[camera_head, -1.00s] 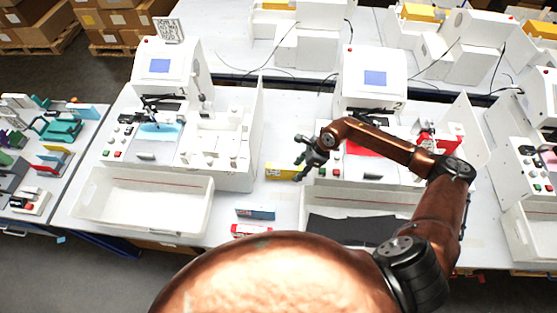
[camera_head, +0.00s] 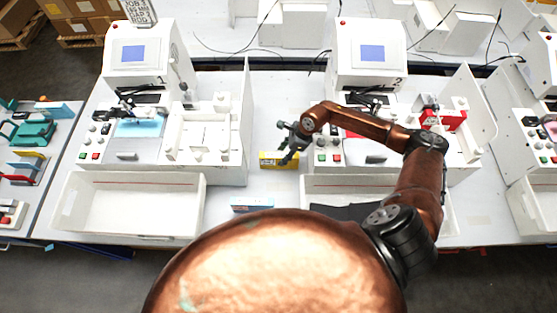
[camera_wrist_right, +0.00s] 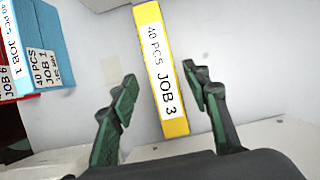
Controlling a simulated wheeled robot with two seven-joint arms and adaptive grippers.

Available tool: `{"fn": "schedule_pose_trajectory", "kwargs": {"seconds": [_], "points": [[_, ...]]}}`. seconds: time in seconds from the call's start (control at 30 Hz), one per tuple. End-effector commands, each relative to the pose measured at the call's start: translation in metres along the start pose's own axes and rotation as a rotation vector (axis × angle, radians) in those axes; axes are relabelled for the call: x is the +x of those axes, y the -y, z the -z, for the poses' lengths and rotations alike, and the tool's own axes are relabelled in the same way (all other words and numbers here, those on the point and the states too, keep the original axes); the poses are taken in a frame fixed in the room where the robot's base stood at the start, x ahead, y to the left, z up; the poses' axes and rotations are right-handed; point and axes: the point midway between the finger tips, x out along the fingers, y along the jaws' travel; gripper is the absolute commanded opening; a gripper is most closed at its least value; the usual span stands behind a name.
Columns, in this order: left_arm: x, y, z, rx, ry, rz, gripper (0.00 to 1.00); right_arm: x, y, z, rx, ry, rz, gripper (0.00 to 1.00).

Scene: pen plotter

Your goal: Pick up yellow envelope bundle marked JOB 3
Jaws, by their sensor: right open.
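The yellow envelope bundle (camera_wrist_right: 173,100), with a white label reading "40 PCS JOB 3", lies on the white table between the two machines. In the right wrist view it stretches from the top edge down between my open right fingers (camera_wrist_right: 160,95), with a gap on each side. I cannot tell how high the fingers are above the table. My left gripper is not in view.
A blue bundle marked JOB 1 (camera_wrist_right: 50,45) is at the left of the wrist view, beside a red one marked JOB 6 (camera_wrist_right: 8,100). White trays (camera_head: 128,235) stand in front of the left machine (camera_head: 148,60) and right machine (camera_head: 368,60).

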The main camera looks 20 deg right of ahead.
Motion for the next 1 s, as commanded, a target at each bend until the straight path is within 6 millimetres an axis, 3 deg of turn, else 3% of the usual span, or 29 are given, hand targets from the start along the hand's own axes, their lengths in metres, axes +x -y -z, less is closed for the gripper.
{"fn": "schedule_pose_trajectory", "kwargs": {"seconds": [0.27,0.57,1.0], "points": [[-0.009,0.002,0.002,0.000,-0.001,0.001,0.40,0.037,0.003,0.000,-0.002,0.001,-0.002,0.43],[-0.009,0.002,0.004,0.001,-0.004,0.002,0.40,0.043,0.004,0.000,-0.004,0.000,-0.002,0.43],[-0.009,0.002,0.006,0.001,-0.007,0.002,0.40,0.042,0.004,-0.001,-0.004,0.001,-0.002,0.13]]}}
